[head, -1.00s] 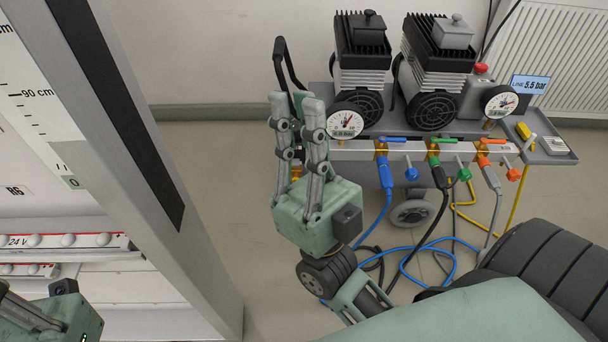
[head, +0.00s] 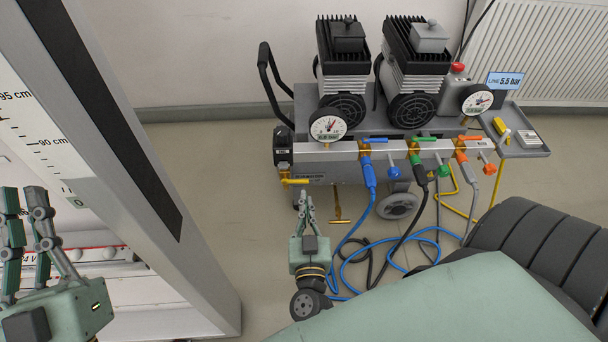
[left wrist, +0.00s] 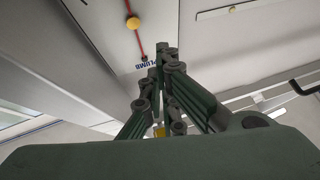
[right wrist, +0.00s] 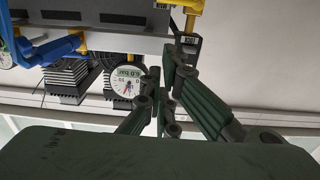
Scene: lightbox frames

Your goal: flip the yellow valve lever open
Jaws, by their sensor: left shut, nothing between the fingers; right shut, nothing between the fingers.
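The yellow valve lever (head: 294,181) sits at the left end of the silver manifold (head: 340,152), below a black block (head: 282,148). It lies about level, pointing right. In the right wrist view a yellow part (right wrist: 190,8) by a black labelled block is at the top edge, cut off. My right gripper (head: 306,196) is shut and empty, fingers up, just below the lever in the head view; I cannot tell if they touch. Its fingers also show in the right wrist view (right wrist: 170,52). My left gripper (head: 24,195) is shut and empty at the far left, by the cabinet.
The manifold carries blue (head: 374,139), green (head: 420,140) and orange (head: 466,138) levers with hoses hanging below. A pressure gauge (head: 327,125) stands near its left end. Two compressors sit behind. A tall grey cabinet post (head: 140,180) stands left of my right gripper. A yellow T-shaped piece (head: 337,217) shows below the manifold.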

